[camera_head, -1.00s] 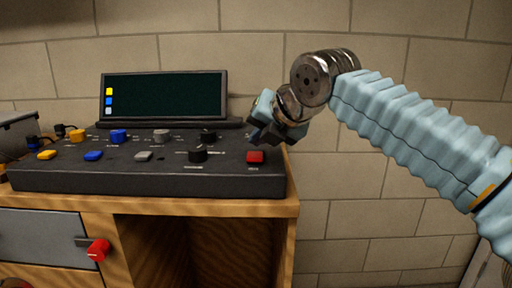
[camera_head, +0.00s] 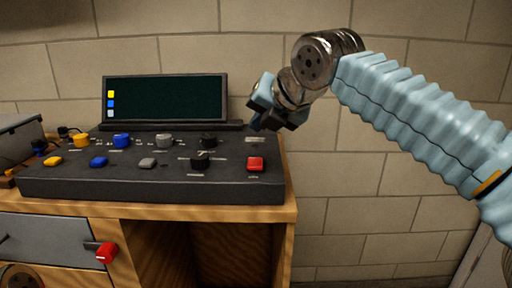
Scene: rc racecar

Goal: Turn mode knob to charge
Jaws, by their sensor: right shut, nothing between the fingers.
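The control console (camera_head: 150,188) is a dark slanted panel on a wooden bench. It carries two black knobs: one toward the front (camera_head: 201,162) and one behind it (camera_head: 208,139). Both stand upright with pale markings around them; the lettering is too small to read, so I cannot tell which is the mode knob. My right gripper (camera_head: 264,119) is shut and empty, above the console's back right corner, to the right of both knobs and apart from them. My left gripper is out of view.
Yellow, blue and grey knobs stand in the back row, with matching buttons in front. A red button (camera_head: 255,164) is at the front right. A dark screen (camera_head: 165,98) stands behind the console. A red knob (camera_head: 106,253) is on the drawer below. Free space lies right of the bench.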

